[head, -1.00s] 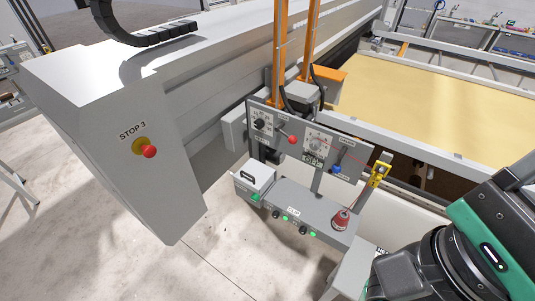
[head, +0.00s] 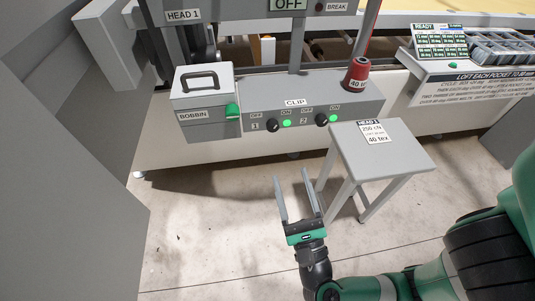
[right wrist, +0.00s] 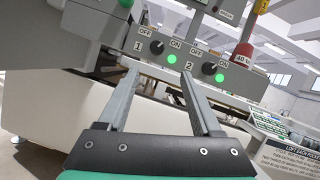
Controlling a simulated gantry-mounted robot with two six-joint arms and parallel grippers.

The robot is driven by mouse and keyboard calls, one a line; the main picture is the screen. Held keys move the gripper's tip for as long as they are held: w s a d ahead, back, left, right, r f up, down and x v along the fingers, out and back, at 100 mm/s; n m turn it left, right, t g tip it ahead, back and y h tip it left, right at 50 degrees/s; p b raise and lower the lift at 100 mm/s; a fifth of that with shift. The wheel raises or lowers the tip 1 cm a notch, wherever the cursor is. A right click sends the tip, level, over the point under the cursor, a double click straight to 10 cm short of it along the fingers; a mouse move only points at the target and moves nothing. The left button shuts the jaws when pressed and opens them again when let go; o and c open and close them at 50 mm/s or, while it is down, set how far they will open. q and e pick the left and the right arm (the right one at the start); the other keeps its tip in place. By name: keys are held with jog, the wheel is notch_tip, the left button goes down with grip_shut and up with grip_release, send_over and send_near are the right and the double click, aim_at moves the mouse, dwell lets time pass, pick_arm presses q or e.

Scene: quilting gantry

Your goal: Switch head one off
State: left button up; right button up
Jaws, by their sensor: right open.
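The HEAD 1 panel (head: 238,10) is cut off at the top of the head view; an OFF sign (head: 289,4) shows on it. Below it the grey CLIP box (head: 262,101) carries black knob 1 (head: 271,125) and black knob 2 (head: 321,119), each marked OFF and ON. A green light glows beside each knob. In the right wrist view, knob 1 (right wrist: 156,47) and knob 2 (right wrist: 207,68) lie beyond my fingers. My right gripper (head: 291,176) is open and empty, below and in front of the CLIP box, apart from it. My left gripper is out of view.
A BOBBIN box (head: 203,92) with a handle adjoins the CLIP box at left. A red thread cone (head: 356,76) stands on the CLIP box. A small grey stool (head: 405,145) stands right of my gripper. A tray rack (head: 500,46) is at far right.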

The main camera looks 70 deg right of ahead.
aim_at(274, 130)
jog(key=x, duration=0.6)
jog(key=p+x, duration=0.1)
jog(key=x, duration=0.5)
jog(key=shift+w+a+r, duration=0.2)
jog(key=shift+a, duration=0.15)
grip_shut()
